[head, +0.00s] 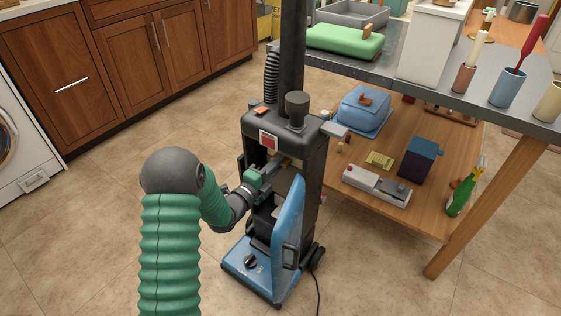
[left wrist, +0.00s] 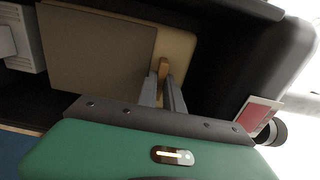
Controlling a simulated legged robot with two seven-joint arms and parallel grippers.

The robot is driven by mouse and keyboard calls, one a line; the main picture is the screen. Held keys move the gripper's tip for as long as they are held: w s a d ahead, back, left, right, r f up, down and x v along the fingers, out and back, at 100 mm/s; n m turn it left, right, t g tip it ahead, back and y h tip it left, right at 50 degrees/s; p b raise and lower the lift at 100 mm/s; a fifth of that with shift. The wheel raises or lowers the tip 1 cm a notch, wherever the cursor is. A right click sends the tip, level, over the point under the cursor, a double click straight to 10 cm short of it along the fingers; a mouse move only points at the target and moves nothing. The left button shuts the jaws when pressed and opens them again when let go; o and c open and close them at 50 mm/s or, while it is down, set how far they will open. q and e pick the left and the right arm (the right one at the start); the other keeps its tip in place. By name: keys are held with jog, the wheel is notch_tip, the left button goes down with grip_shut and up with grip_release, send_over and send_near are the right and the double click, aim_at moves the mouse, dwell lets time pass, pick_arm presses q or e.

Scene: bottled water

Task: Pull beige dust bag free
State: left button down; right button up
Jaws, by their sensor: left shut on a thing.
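An upright black vacuum cleaner (head: 310,145) with a blue base stands on the floor. Its blue front cover (head: 289,222) hangs open, tilted outward. In the left wrist view the beige dust bag (left wrist: 100,50) sits inside the dark cavity, with a lighter beige panel (left wrist: 178,52) at its end. A small orange-tan tab (left wrist: 163,68) stands out from that panel. My left gripper (head: 274,166) reaches into the upper cavity; its fingers (left wrist: 162,88) are shut on the tab. In the head view the bag is mostly shaded and hard to make out. My right gripper is not seen.
A table (head: 435,75) with a lower wooden shelf (head: 425,215) stands close on the right, holding containers and a green bottle (head: 459,196). Wooden cabinets (head: 130,55) and a white washing machine (head: 25,135) stand at left. The floor left of the vacuum is clear. A cord trails in front.

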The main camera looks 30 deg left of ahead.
pick_arm(q)
jog(key=shift+s+f, duration=0.1)
jog(key=shift+f, duration=0.05)
jog(key=s+a+b, duration=0.1)
jog(key=s, duration=1.3)
jog(key=shift+s, duration=0.35)
dwell(1.7)
jog(key=shift+s+a, duration=0.1)
